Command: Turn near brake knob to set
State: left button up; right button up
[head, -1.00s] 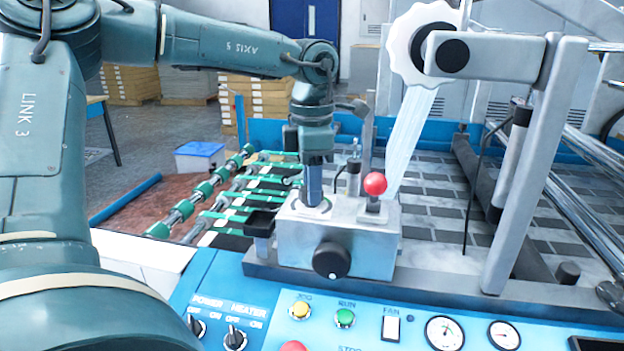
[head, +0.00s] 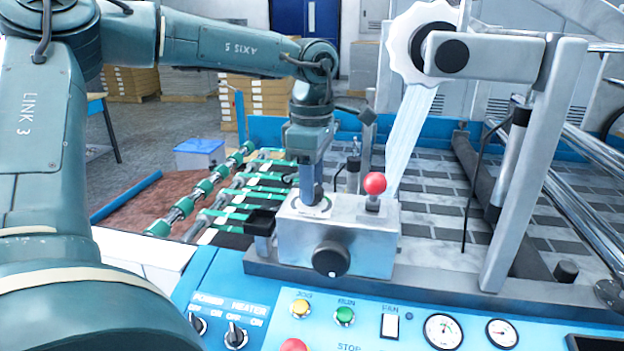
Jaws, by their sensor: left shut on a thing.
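My left gripper (head: 311,197) points straight down onto the top of a grey metal block (head: 360,240). It is shut on the near brake knob, which its fingers hide. A pale round dial plate (head: 312,207) with dark marks shows around the fingertips; the marks are too small to read. The knob's own pointer cannot be seen. My right gripper is not in view.
A red ball-topped lever (head: 375,184) stands close right of the gripper. A black round knob (head: 331,259) sticks out of the block's front. A blue control panel (head: 270,310) with buttons and gauges lies in front. A large white roll (head: 407,45) hangs above right.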

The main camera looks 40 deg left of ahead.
pick_arm(q)
jog(key=o, duration=1)
notch_tip(320, 180, up, 13)
jog(key=shift+r, duration=0.15)
dwell(0.6)
